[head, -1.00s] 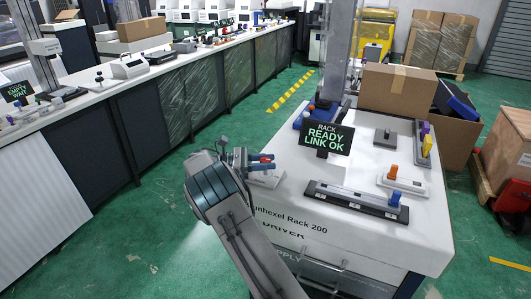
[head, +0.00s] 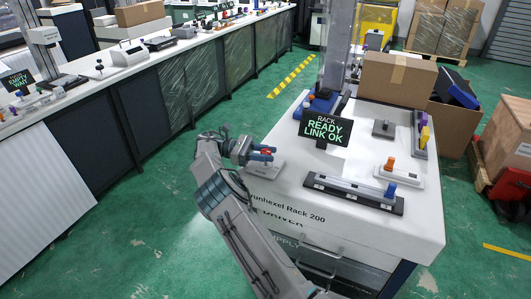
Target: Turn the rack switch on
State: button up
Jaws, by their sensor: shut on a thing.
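The rack (head: 365,228) is a white-topped cabinet with "Rack 200" lettering on its front. Its black screen (head: 326,130) reads "RACK READY LINK OK" in green. A switch on a pale base (head: 264,171) sits at the rack top's left front corner. Its red handle (head: 267,151) shows between the fingers of my gripper (head: 264,153). My gripper reaches in from the left and is shut on this handle, just above the base. The fingers hide most of the handle, so I cannot tell its exact tilt.
A dark rail with a blue knob (head: 389,190), an orange-knobbed switch (head: 389,164) and a grey lever (head: 383,127) stand on the rack top. A cardboard box (head: 398,80) is behind. A long bench (head: 130,75) lies left across open green floor.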

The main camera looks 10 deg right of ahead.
aim_at(266, 150)
jog(key=shift+r, duration=0.1)
jog(key=o, duration=1)
jog(key=shift+w, duration=0.1)
jog(key=shift+c, duration=0.2)
notch_tip(266, 150, up, 4)
jog(key=shift+r, duration=0.2)
jog(key=s+d+r, duration=0.6)
jog(key=d, duration=0.4)
jog(key=shift+r+b, duration=0.25)
jog(key=shift+b, duration=0.2)
